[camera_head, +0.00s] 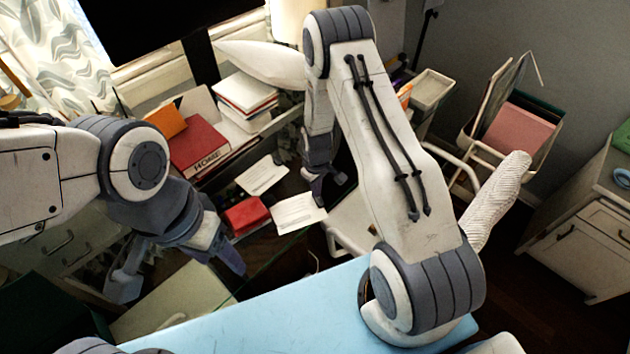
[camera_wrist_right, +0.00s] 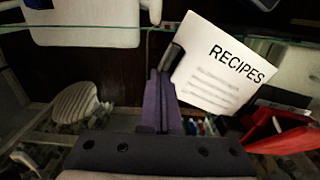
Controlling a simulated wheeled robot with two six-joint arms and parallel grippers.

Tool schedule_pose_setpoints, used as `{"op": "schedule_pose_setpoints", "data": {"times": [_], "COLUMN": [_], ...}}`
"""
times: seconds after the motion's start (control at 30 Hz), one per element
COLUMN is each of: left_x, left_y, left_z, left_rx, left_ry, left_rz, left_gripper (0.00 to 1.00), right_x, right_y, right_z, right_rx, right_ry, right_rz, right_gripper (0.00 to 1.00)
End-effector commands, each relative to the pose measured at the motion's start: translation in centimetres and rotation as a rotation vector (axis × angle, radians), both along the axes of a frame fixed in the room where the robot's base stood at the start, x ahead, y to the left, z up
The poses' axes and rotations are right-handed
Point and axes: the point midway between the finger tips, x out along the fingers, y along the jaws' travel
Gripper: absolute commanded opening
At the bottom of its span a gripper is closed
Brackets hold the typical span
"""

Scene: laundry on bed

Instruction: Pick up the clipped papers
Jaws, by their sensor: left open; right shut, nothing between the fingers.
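The clipped papers (camera_wrist_right: 222,65) show in the right wrist view as white sheets headed RECIPES, with a dark clip at their left edge. They appear to be the white sheets (camera_head: 299,214) beside the red box in the head view. My right gripper (camera_head: 328,190) is shut and empty, with its fingers close to the clip end. Its fingers (camera_wrist_right: 161,98) show in the wrist view beside the clip; I cannot tell whether they touch it. My left gripper (camera_head: 180,272) is open and empty at the lower left, away from the papers.
A red box (camera_head: 246,215) lies beside the papers, with another white sheet (camera_head: 262,176) behind. A red book (camera_head: 193,145) and stacked books (camera_head: 245,95) stand farther back. A light blue surface (camera_head: 250,315) lies in front. A white chair (camera_head: 352,225) stands right of the papers.

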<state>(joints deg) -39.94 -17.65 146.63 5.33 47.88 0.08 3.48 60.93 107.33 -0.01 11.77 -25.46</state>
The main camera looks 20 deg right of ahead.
Motion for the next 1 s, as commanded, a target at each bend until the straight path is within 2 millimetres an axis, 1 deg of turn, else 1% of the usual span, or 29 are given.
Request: {"op": "schedule_pose_setpoints", "data": {"times": [0.03, 0.1, 0.47, 0.57, 0.73, 0.77, 0.8, 1.0], "left_x": [0.0, 0.0, 0.0, 0.0, 0.0, 0.0, 0.0, 0.0], "left_y": [0.0, 0.0, 0.0, 0.0, 0.0, 0.0, 0.0, 0.0], "left_z": [0.0, 0.0, -0.1, -0.4, -1.3, -1.4, -1.6, -2.6], "left_rx": [0.0, -0.001, 0.0, 0.0, 0.0, 0.0, 0.0, -0.001], "left_ry": [0.0, -0.001, 0.0, 0.0, 0.0, 0.0, 0.0, -0.001], "left_rz": [0.0, 0.0, 0.0, 0.0, -0.001, -0.001, -0.001, -0.001], "left_gripper": [0.62, 0.62, 0.62, 0.62, 0.62, 0.62, 0.62, 0.62], "right_x": [-0.1, -0.1, 0.0, 0.5, 2.5, 2.7, 2.6, 2.3], "right_y": [0.9, 1.3, 1.3, 1.5, 2.5, 2.5, 2.5, 1.7], "right_z": [0.0, 0.0, 0.0, -0.1, -0.3, 0.4, 1.5, 5.9], "right_rx": [0.0, 0.0, 0.0, 0.0, 0.0, 0.0, 0.0, -0.001], "right_ry": [0.001, 0.0, -0.001, -0.003, -0.005, -0.005, -0.008, -0.007], "right_rz": [0.017, 0.023, 0.022, 0.022, 0.017, 0.017, 0.017, 0.006], "right_gripper": [0.0, 0.0, 0.0, 0.0, 0.0, 0.0, 0.0, 0.0]}}
